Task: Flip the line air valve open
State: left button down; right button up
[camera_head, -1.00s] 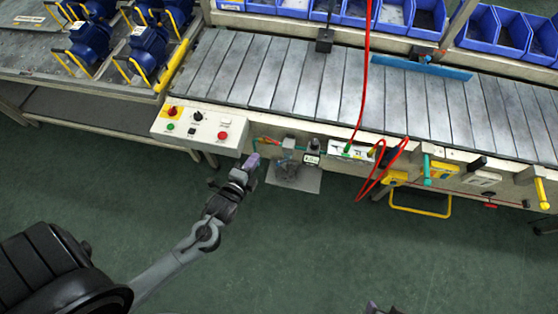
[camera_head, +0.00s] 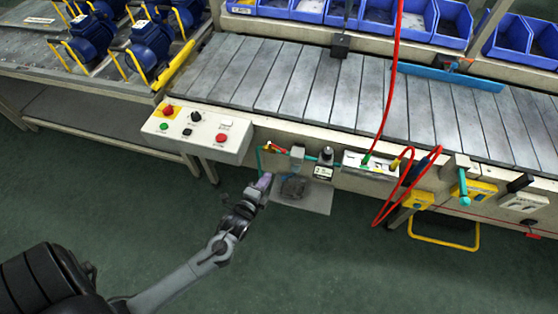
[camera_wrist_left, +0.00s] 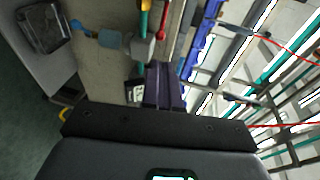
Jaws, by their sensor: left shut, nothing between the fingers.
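The line air valve (camera_head: 275,149), with a small red-and-yellow lever, sits on the teal air pipe under the front edge of the conveyor. In the left wrist view a red handle (camera_wrist_left: 163,20) shows at the top, beyond the fingers. My left gripper (camera_head: 265,181) is shut and empty, below and slightly left of the valve in the head picture and apart from it. Its purple fingers (camera_wrist_left: 165,88) lie together in the wrist view. Whether the lever stands open or closed is too small to tell. My right gripper is not in view.
Right of the valve are a filter unit (camera_head: 297,158) and a regulator with a display (camera_head: 324,165). A control box (camera_head: 196,133) juts out at left. Red hoses (camera_head: 392,198) hang at right. A grey plate (camera_head: 310,198) lies below; the green floor in front is open.

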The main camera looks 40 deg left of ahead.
aim_at(283, 153)
pick_arm(q)
jog(key=b+x, duration=0.2)
jog(key=x, duration=0.8)
jog(key=shift+b, duration=0.3)
jog(key=shift+w+a, duration=0.15)
jog(key=shift+w, duration=0.45)
